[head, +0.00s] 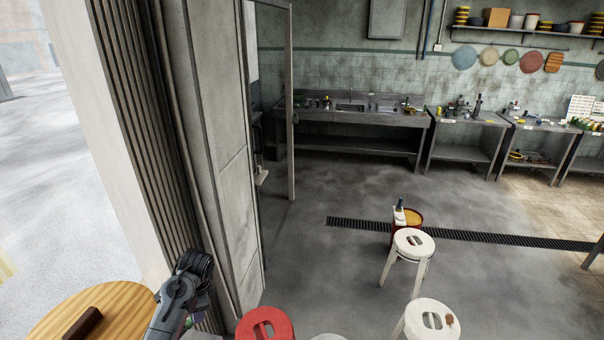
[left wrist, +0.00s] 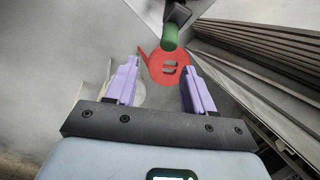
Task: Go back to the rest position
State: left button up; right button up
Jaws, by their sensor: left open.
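My left arm (head: 180,290) comes in at the bottom left of the head view, beside the tall grey cabinet or door frame. Its fingertips cannot be made out there. In the left wrist view my left gripper (left wrist: 158,90) shows two purple fingers spread wide, with nothing held between them. Beyond the fingertips lie a red stool seat (left wrist: 158,68) and a green cylinder (left wrist: 170,37) below a dark part. I cannot tell what the cylinder belongs to. My right gripper is in neither view.
A round wooden disc (head: 115,304) with a dark bar is left of my arm. A red stool (head: 265,325) and white stools (head: 413,237) (head: 432,318) stand to the right. The grey panel (head: 225,130) rises close behind the arm. Open floor (head: 340,260) lies in the middle; counters (head: 350,117) line the back wall.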

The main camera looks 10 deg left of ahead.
pick_arm(q)
jog(key=s+d+f+n+t+h+p, duration=0.1)
jog(key=s+d+f+n+p, duration=0.15)
jog(key=s+d, duration=0.45)
jog(key=s+d+f+n+t+p, duration=0.1)
jog(key=s+d+f+n, duration=0.2)
jog(key=s, duration=0.9)
jog(key=s+d+r+n, duration=0.1)
jog(key=s+d+r, duration=0.1)
jog(key=s, duration=0.3)
jog(key=s+d+r+n+t+h+p, duration=0.1)
jog(key=s+d+r, duration=0.1)
jog(key=s, duration=0.3)
jog(key=s+d+r+n+h+p, duration=0.1)
jog(key=s+d+r, duration=0.2)
jog(key=s, duration=0.3)
jog(key=shift+r, duration=0.5)
jog(key=shift+s, duration=0.1)
